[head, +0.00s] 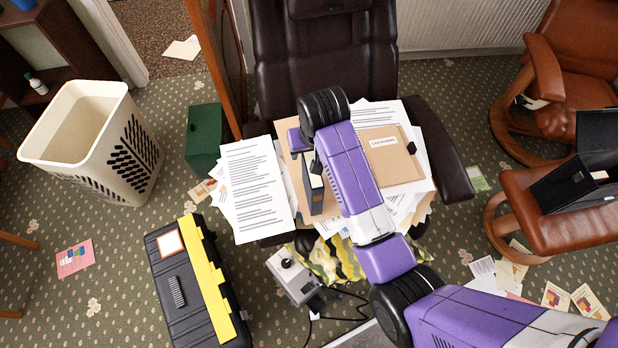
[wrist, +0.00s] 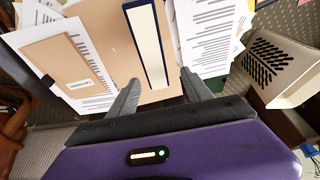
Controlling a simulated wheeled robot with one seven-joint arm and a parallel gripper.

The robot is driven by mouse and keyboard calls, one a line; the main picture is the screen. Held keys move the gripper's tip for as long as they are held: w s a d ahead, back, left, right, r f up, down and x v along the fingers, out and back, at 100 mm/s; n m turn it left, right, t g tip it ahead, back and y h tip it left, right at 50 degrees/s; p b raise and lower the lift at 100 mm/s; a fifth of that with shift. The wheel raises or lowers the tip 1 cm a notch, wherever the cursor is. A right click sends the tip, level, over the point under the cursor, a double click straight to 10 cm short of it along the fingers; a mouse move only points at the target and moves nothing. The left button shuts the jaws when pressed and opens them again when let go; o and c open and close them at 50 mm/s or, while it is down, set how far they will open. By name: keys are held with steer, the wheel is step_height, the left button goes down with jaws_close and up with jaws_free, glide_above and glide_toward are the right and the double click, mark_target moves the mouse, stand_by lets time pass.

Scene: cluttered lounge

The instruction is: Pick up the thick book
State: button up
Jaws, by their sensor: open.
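The thick book, dark blue with cream page edges, shows in the wrist view (wrist: 147,42) just beyond my fingertips. Its narrow cream face, edged in blue, points toward the camera. In the head view the book (head: 316,198) is partly hidden by my arm, on the paper-covered seat of the dark leather chair (head: 325,60). My gripper (wrist: 160,84) is open and empty. Its fingers point at the book's near end, one to each side of its line. In the head view my gripper (head: 312,163) is above the seat, largely hidden by my wrist.
Loose printed sheets (head: 255,185) and a tan labelled folder (head: 388,155) cover the seat around the book. A black and yellow toolbox (head: 175,280), a grey device with cables (head: 292,278) and a cream basket (head: 75,120) stand on the floor. A brown footstool (head: 570,215) is at right.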

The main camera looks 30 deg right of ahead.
mark_target(312, 175)
steer(key=s+g, duration=0.1)
steer(key=s+f, duration=0.1)
steer(key=s, duration=0.1)
steer(key=shift+s+f+g, duration=0.2)
steer(key=shift+s+g, duration=0.05)
steer(key=shift+g, duration=0.15)
steer(key=shift+s+f, duration=0.15)
steer(key=shift+f, duration=0.05)
steer(key=shift+w+a+f+p, duration=0.1)
steer(key=shift+w+f, duration=0.15)
steer(key=shift+f, duration=0.95)
steer(key=shift+w+d+f+p, duration=0.1)
steer(key=shift+w+f, duration=0.2)
steer(key=shift+f, duration=0.95)
steer(key=shift+w+a+f+p, duration=0.1)
steer(key=shift+w+f, duration=0.15)
steer(key=shift+f, duration=0.95)
jaws_close()
steer(key=shift+w+r, duration=0.1)
